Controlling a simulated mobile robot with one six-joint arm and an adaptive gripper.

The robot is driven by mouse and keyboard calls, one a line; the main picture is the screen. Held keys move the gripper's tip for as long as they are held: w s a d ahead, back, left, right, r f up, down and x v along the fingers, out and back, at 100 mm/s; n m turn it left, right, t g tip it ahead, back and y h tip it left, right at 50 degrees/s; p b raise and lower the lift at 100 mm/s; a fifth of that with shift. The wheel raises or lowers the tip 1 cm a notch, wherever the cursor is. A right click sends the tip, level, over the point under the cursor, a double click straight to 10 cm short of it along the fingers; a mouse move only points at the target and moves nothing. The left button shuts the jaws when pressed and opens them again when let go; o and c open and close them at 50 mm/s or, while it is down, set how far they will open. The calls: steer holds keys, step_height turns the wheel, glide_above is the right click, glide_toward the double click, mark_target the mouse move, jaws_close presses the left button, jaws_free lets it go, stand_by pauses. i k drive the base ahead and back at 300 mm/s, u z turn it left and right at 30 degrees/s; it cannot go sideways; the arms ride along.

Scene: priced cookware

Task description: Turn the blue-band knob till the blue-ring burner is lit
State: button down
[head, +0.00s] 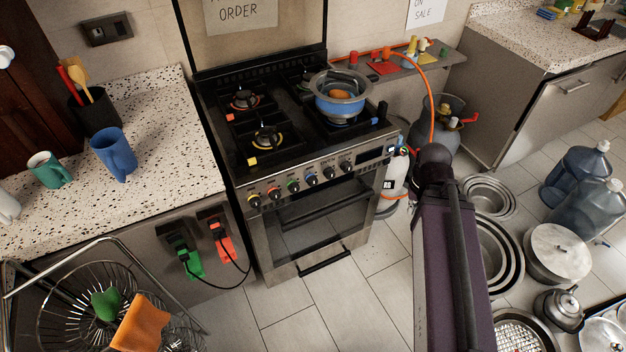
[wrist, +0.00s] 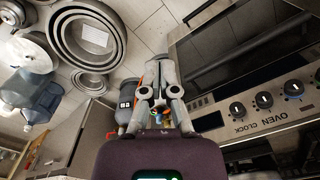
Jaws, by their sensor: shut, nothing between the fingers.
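The stove (head: 290,215) stands at the centre of the head view with a row of colour-banded knobs on its front. The front right burner (head: 340,121) shows a bit of blue and is mostly hidden under a blue pot (head: 340,104); I cannot see a flame there. My gripper (wrist: 160,65) is shut and empty in the wrist view, apart from the knobs, beyond the panel's end. In the head view my arm hides most of it.
A gas cylinder (head: 440,128) with an orange hose stands right of the stove. A white and grey bottle (head: 394,185) stands by the stove's right side. Metal bowls (head: 497,255) and water jugs (head: 575,175) crowd the floor at right. The floor before the oven is clear.

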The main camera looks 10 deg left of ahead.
mark_target(312, 180)
steer(key=u, duration=0.05)
steer(key=k, duration=0.85)
steer(key=u, duration=0.55)
steer(key=i, duration=0.5)
